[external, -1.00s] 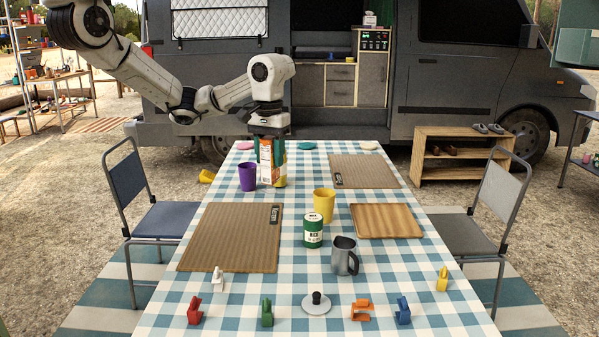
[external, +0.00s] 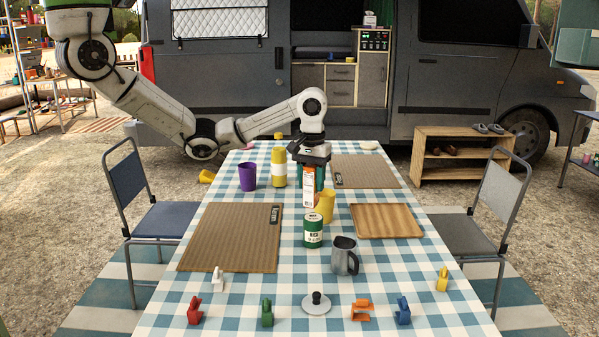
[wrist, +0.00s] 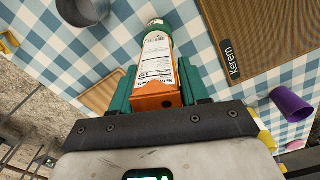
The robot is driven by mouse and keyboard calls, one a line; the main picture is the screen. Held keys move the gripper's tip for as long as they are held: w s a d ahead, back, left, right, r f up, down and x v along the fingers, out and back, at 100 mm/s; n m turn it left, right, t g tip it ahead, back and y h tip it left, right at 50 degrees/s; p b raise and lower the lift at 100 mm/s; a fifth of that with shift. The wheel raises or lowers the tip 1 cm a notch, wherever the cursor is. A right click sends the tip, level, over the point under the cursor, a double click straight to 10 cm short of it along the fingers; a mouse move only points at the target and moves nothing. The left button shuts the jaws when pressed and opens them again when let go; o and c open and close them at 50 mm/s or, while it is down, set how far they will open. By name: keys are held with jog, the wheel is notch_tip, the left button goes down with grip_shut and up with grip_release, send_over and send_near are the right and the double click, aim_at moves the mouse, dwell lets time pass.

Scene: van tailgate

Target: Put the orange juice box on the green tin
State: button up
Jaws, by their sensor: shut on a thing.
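My gripper (external: 308,172), with teal fingers, is shut on the orange juice box (external: 308,190). It holds the box upright above the table, beside the yellow cup (external: 327,207). The green tin (external: 313,232) stands upright on the table. In the external view the box's bottom shows just above the tin's top; I cannot tell whether it is directly over it. In the wrist view the orange and white box (wrist: 156,85) sits between the fingers, and the tin (wrist: 156,24) shows past its far end. The gap between them is hard to judge.
A metal mug (external: 345,256) stands close to the tin at front right. A wooden board (external: 386,220) lies to the right, a brown mat (external: 230,238) to the left. A purple cup (external: 247,176) and yellow bottle (external: 279,167) stand farther back.

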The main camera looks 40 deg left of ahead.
aim_at(314, 192)
jog(key=shift+w+d+f+b, duration=0.15)
jog(key=shift+w+f+b, duration=0.25)
jog(key=shift+f, duration=1.5)
jog(key=o, duration=1.2)
jog(key=shift+f, duration=0.15)
